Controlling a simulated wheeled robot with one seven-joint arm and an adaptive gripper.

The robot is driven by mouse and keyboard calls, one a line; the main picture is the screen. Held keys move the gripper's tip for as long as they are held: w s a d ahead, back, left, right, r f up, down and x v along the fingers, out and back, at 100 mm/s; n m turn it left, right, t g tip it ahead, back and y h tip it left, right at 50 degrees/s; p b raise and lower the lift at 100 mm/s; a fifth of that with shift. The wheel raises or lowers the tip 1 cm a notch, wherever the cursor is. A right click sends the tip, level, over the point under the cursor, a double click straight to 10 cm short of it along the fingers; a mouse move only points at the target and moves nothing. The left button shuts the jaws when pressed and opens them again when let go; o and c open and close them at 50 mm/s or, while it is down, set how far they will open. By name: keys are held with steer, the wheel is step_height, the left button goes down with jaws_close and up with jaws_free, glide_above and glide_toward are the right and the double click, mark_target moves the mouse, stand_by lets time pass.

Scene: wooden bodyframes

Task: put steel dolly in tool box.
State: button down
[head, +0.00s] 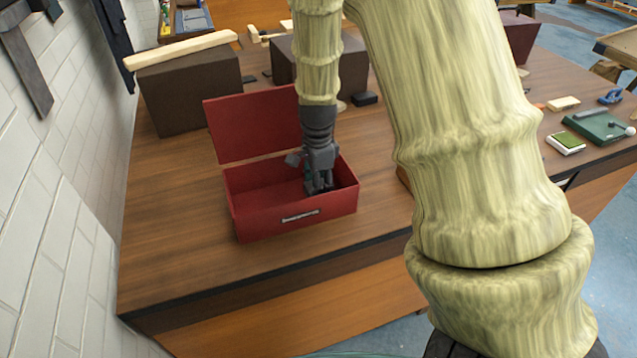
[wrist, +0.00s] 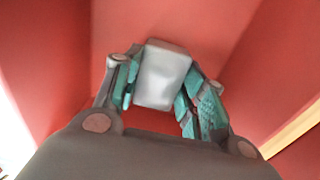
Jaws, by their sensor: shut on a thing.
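The red tool box (head: 250,222) stands on the wooden bench with its lid (head: 252,128) raised at the back. My gripper (head: 319,188) points down inside the box, towards its right end. In the wrist view my gripper (wrist: 160,100) is shut on a pale grey block-like thing, the steel dolly (wrist: 163,73), between its teal finger pads. Red box walls surround the dolly in that view. In the head view the dolly is hidden by my gripper and the box. I cannot tell whether the dolly touches the box floor.
The wooden bench (head: 170,235) is clear to the left and in front of the box. A dark brown block (head: 190,92) with a light wooden bar (head: 180,49) stands behind it. A small black object (head: 364,98) lies behind right. A white brick wall (head: 60,190) borders the left.

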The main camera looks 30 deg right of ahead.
steer(key=c, duration=0.9)
jaws_free()
steer(key=shift+f, duration=0.1)
steer(key=shift+o, duration=0.2)
step_height(320, 180, up, 12)
steer(key=b, duration=0.1)
